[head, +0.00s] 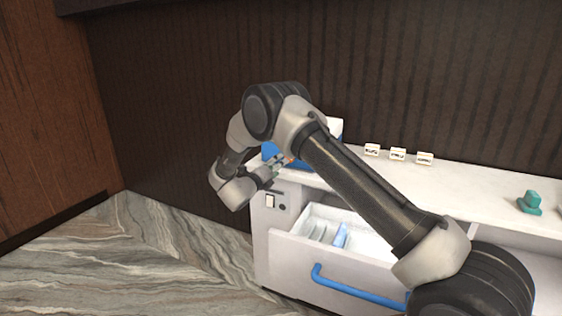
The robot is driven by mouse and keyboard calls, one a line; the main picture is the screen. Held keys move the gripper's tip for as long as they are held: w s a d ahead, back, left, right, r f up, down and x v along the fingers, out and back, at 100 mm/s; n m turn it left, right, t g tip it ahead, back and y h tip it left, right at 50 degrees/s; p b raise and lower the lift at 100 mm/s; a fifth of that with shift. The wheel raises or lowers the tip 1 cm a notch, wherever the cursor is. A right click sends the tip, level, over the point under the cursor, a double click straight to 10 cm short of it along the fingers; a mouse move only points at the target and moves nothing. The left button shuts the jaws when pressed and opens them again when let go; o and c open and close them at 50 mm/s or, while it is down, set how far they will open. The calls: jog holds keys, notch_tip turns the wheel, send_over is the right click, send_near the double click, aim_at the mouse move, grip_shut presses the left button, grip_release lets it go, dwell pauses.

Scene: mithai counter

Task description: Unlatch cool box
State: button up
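The cool box (268,150) is blue with a white lid (335,128). It stands at the left end of the white counter, mostly hidden behind my arm. Its latch cannot be made out. My gripper (281,162) is at the front left of the cool box, close to its blue side. Whether it touches the box cannot be told. The fingers are small and partly hidden, so their opening is unclear.
Below the counter top (470,182), a white drawer (290,250) with a blue handle (355,288) stands open, holding pale blue and white items. Three small white blocks (398,154) line the back. A teal object (530,203) stands at right. Marble floor at left is clear.

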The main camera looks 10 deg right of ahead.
jog(key=x, duration=0.7)
jog(key=shift+d, duration=0.15)
jog(key=c, duration=1)
